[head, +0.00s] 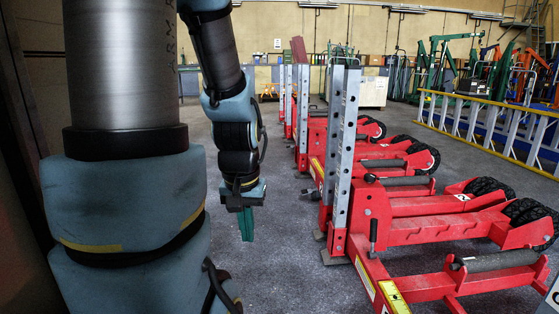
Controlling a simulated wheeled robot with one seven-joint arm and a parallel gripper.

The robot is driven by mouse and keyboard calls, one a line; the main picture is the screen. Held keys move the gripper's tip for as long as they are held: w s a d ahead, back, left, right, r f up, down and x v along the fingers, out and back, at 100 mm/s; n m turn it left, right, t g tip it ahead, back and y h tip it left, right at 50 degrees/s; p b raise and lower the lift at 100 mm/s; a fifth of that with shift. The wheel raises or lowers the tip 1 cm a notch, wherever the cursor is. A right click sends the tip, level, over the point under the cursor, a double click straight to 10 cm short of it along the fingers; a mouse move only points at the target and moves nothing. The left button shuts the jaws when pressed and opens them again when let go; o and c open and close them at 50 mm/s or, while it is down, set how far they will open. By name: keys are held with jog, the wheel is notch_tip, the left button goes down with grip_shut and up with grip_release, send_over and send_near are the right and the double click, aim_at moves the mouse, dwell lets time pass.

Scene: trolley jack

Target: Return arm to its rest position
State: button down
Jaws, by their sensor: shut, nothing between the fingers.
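My gripper (246,224) shows in the head view left of the middle, at the end of my blue-grey arm. It points straight down above the grey floor, with its teal fingers together and nothing between them. Large links of my arm fill the left side of the view. The nearest red trolley jack (400,230) stands to the right of my gripper, clear of it, with a perforated grey upright post (346,160).
Several more red jacks stand in a row behind the nearest one. A yellow-railed ladder (490,125) lies along the right side. Green hoists (445,65) stand at the back right. The floor (275,265) between my arm and the jacks is bare.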

notch_tip(320, 180, up, 34)
jog(key=p, duration=3.2)
